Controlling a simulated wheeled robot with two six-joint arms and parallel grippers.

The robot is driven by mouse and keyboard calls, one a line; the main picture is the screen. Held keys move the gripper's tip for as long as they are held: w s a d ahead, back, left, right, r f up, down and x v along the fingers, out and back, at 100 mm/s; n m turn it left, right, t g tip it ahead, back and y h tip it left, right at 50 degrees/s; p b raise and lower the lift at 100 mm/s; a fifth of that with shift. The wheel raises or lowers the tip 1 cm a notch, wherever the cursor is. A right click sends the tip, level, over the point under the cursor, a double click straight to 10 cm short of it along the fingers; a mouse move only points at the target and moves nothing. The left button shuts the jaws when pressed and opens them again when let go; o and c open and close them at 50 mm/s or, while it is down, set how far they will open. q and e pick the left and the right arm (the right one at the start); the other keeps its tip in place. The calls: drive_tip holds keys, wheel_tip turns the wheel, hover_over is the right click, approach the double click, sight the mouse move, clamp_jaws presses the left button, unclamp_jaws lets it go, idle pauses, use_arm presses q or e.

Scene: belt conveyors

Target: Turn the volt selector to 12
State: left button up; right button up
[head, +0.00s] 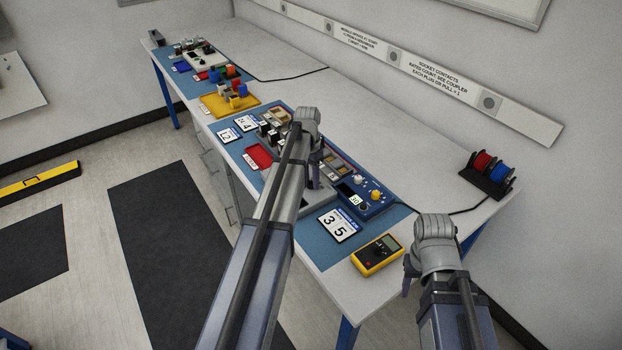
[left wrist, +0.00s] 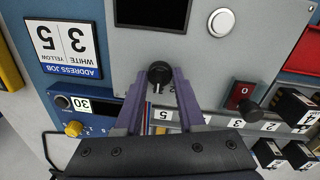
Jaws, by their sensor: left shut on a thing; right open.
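In the left wrist view a round black knob (left wrist: 160,72) stands on a light grey panel (left wrist: 207,58). My left gripper (left wrist: 163,82) has its two purple fingers closed around this knob. Labels near it are upside down and partly covered, so I cannot read the knob's setting. In the head view my left gripper (head: 315,178) is over the same panel, and my arm hides the knob. My right gripper (head: 409,273) is open and empty at the table's front right.
A 3 5 address card (head: 338,225) lies beside the panel. A yellow multimeter (head: 376,255) is between it and my right gripper. Red and blue spools (head: 487,170) stand at the right edge.

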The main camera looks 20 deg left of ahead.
use_arm(q)
clamp_jaws()
drive_tip(key=n, duration=0.4)
drive_tip(key=shift+s, duration=0.1)
drive_tip(key=shift+n+t, duration=0.3)
drive_tip(key=shift+n, duration=2.1)
drive_tip(key=o, duration=1)
unclamp_jaws()
